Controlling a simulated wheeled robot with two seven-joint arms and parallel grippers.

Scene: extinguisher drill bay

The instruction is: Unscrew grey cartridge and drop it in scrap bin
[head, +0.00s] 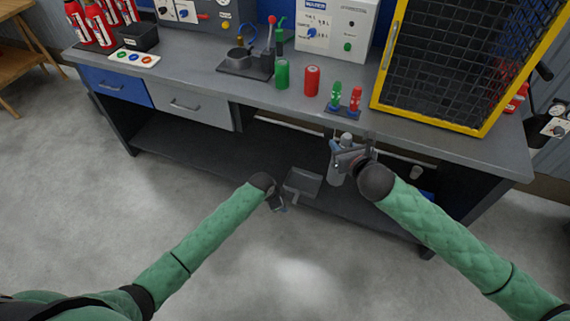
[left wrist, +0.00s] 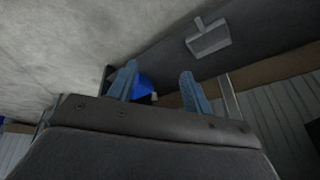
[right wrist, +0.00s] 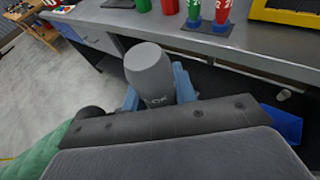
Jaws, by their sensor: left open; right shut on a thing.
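The grey cartridge (head: 337,177) is upright in my right gripper (head: 342,155), in front of the bench edge and below its top.
The grey bench (head: 215,75) holds a green can (head: 282,74), a red can (head: 312,80) and a small rack with green and red cartridges (head: 345,100). A yellow-framed mesh cage (head: 440,60) stands at the right. A grey dustpan-like object (head: 302,183) is below the bench. The front floor is clear.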

